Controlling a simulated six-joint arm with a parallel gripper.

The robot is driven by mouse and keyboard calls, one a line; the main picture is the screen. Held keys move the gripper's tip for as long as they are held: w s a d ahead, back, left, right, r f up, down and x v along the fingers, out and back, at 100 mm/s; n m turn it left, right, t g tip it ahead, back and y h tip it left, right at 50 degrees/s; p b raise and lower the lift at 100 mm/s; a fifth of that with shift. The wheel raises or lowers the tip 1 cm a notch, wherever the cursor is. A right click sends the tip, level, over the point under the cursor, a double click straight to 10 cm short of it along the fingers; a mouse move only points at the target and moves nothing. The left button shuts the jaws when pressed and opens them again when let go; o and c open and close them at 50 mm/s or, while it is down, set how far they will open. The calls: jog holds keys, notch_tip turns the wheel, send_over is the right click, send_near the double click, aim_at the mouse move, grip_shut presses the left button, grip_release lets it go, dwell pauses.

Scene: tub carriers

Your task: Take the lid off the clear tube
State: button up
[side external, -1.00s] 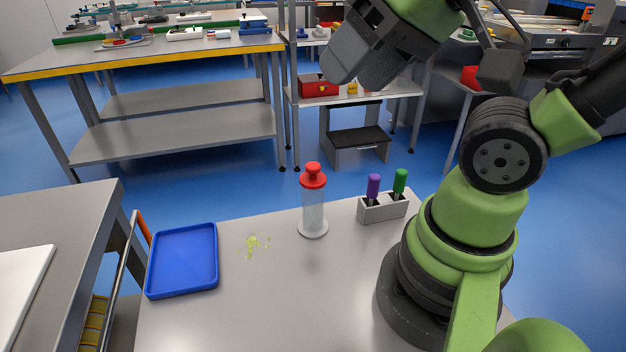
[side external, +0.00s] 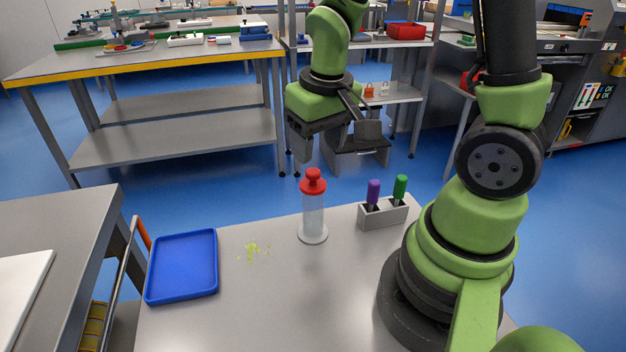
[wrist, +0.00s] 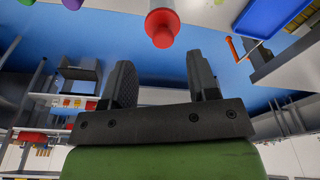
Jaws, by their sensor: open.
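The clear tube (side external: 313,217) stands upright on a round base on the grey table. Its red lid (side external: 313,182), with a knob on top, sits on the tube. In the wrist view the red lid (wrist: 162,27) shows beyond the fingertips, between them in the picture, and most of the tube is cut off by the top edge. My gripper (wrist: 161,72) is open and empty, with its two dark fingers apart. In the side view my gripper (side external: 328,165) hangs above and behind the lid, and it does not appear to touch it.
A grey holder (side external: 383,215) with a purple-handled and a green-handled tool stands right of the tube. A blue tray (side external: 182,265) lies at the table's left. Yellow-green splatter (side external: 252,251) marks the table between tray and tube. The table front is clear.

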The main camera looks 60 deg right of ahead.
aim_at(313, 171)
jog(key=shift+w+f, duration=0.25)
jog(key=shift+f, duration=1.25)
jog(key=shift+w+f, duration=0.2)
jog(key=shift+f, duration=1.25)
jog(key=c, duration=1)
